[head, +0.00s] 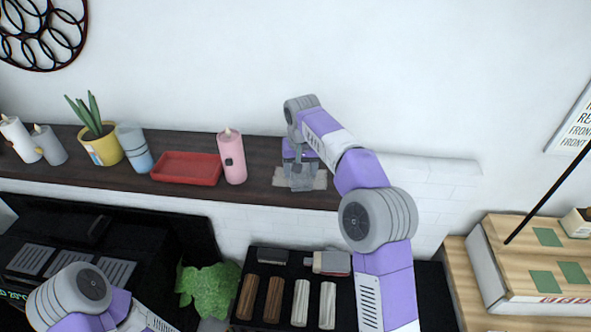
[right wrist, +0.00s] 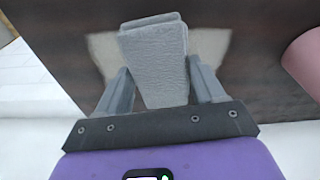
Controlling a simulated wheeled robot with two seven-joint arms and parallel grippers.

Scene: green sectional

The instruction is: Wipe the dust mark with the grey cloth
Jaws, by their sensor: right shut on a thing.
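My right gripper (head: 301,175) is shut on the grey cloth (right wrist: 155,58), a folded, textured pad between its two fingers in the right wrist view. The gripper points down at the right part of the dark wooden shelf (head: 262,178). The dust mark (right wrist: 210,45) is a pale beige patch on the shelf. It shows on both sides of the cloth, which covers its middle. In the head view the dust mark (head: 320,181) shows beside the gripper. Whether the cloth touches the shelf I cannot tell. My left gripper is out of view; only part of that arm shows at the lower left.
A pink candle (head: 232,157) stands just left of the dust mark, with a red tray (head: 187,167) beyond it. A blue-and-white cup (head: 134,148), a yellow plant pot (head: 101,146) and white and grey candles (head: 48,145) stand farther left. The wall is close behind.

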